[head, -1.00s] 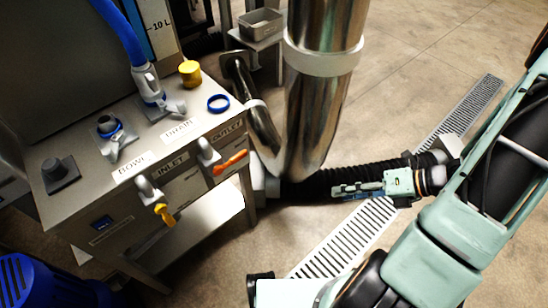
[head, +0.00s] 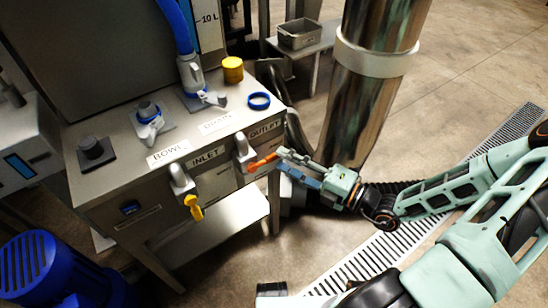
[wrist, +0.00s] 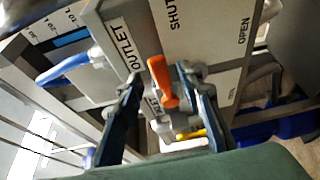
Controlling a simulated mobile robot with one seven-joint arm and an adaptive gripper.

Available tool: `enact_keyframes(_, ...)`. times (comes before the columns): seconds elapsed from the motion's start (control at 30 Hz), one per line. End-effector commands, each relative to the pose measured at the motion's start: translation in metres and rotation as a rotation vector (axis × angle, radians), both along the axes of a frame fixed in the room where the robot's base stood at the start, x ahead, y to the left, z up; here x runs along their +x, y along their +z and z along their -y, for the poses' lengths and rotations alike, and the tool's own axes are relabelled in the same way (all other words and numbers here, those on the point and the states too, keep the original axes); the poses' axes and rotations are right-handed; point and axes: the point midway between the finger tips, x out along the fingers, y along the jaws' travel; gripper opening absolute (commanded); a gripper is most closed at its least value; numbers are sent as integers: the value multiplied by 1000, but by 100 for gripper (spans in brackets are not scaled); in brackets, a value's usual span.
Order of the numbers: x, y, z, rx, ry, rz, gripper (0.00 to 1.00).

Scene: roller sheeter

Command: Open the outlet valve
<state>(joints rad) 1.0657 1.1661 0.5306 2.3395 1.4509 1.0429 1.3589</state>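The outlet valve has an orange handle (head: 262,162) on a grey body (head: 243,148), on the cabinet front under the OUTLET label (head: 265,129). In the wrist view the orange handle (wrist: 161,80) sticks out between my two fingers, near the printed words SHUT and OPEN. My gripper (head: 283,162) is at the handle's free end, its fingers apart on either side. In the wrist view my gripper (wrist: 165,85) looks open. I cannot tell whether a finger touches the handle.
The inlet valve with a yellow handle (head: 194,206) is to the left. A thick steel pipe (head: 370,90) stands close behind my gripper. A blue ring (head: 259,101) and a yellow cap (head: 232,69) are on the cabinet top. A floor grate (head: 360,262) lies below.

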Motion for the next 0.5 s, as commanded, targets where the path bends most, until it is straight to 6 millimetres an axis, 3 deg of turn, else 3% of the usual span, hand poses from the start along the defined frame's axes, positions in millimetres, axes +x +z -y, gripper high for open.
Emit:
enact_keyframes(0.2,16,-1,-26,-1,3,0,34)
enact_keyframes(0.5,21,0,-32,-3,1,1,34)
